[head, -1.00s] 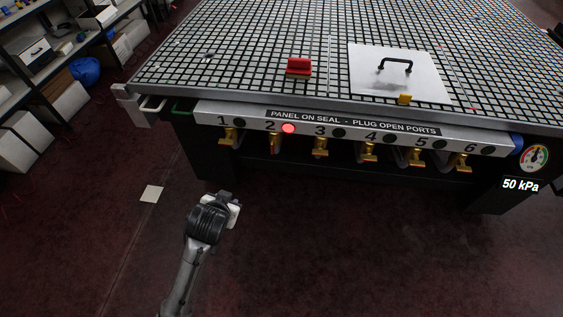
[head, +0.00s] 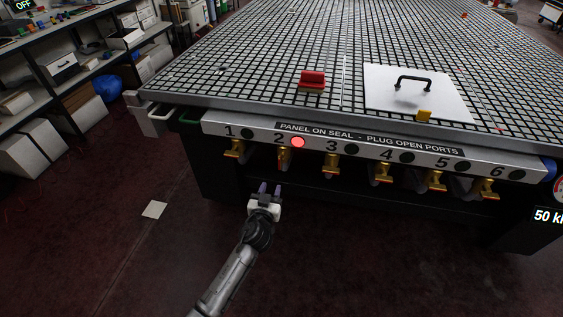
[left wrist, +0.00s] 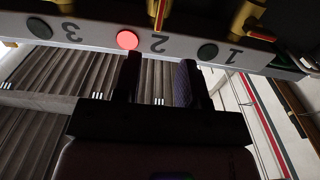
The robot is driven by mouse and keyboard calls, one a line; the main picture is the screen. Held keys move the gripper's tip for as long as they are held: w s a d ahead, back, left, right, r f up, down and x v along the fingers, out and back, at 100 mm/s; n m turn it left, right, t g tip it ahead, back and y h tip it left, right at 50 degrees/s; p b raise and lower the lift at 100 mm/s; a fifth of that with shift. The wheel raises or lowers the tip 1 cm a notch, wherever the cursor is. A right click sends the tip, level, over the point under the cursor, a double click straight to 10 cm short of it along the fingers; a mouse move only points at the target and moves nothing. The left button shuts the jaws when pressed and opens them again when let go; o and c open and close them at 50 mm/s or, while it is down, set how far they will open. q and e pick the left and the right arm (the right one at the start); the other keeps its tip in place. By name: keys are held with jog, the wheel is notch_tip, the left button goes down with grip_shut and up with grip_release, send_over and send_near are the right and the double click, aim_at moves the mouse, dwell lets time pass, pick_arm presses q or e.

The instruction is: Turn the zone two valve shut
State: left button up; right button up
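The zone two valve (head: 284,158) is a brass valve under the front rail, below the label 2 and a lit red lamp (head: 297,142). Its body looks narrow and upright, unlike its neighbours with a wider brass top. In the left wrist view the valve (left wrist: 159,10) shows at the top edge, cut off, beside the upside-down 2. My left gripper (head: 270,189) is below and slightly left of this valve, apart from it. Its two fingers point up toward the rail, with an empty gap between them (left wrist: 158,82). My right gripper is in neither view.
The zone one valve (head: 234,149) and zone three valve (head: 331,163) flank it; several more follow to the right. On the grid table (head: 240,60) are a red block (head: 312,79) and a white panel (head: 440,85) with a black handle.

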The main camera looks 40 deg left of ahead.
aim_at(279, 164)
pick_arm(q)
jog(key=b+x, duration=0.4)
jog(key=x, duration=0.8)
jog(key=shift+f, duration=0.15)
jog(key=shift+w+a, duration=0.35)
jog(key=shift+w, duration=0.3)
grip_shut()
